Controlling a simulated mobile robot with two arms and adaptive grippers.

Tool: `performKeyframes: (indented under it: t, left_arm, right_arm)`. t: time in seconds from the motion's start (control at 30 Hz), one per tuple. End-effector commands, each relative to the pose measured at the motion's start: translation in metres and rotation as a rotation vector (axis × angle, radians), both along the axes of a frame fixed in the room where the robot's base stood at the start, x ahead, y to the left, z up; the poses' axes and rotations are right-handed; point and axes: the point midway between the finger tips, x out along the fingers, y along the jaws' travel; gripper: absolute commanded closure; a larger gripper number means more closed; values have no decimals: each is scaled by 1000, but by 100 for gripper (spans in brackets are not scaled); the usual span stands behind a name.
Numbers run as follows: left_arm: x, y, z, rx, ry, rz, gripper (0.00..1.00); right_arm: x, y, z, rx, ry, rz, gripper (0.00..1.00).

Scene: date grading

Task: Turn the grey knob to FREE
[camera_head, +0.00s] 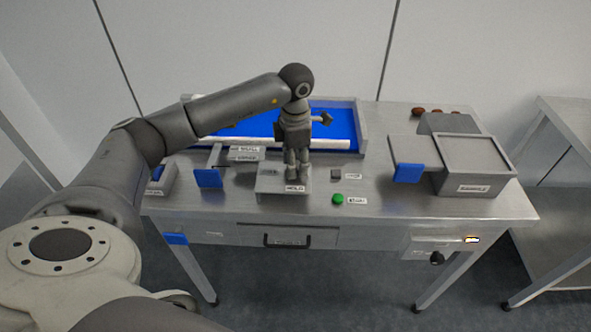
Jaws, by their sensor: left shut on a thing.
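My left gripper (297,177) points down onto a low grey box (268,185) near the table's front middle. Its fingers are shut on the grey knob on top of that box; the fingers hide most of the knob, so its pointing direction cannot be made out. A white label (294,188) on the front of the box appears to read HOLD. My right gripper is not in view.
A blue-floored tray (362,126) lies behind. A grey bin (478,165) with a blue flap (408,173) stands right. A black knob (437,258) is on the table's front.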

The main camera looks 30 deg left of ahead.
Motion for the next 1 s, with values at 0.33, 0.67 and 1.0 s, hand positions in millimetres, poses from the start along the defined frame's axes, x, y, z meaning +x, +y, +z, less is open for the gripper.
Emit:
performKeyframes:
  t: [0.33, 0.67, 1.0]
  left_arm:
    - [2, 1, -3, 0, -5, -329, 87]
    - [2, 0, -1, -1, -6, -621, 87]
    - [2, 0, 0, -1, -5, -820, 87]
  right_arm:
    - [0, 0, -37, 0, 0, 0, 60]
    - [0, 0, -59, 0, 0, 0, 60]
    - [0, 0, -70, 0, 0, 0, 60]
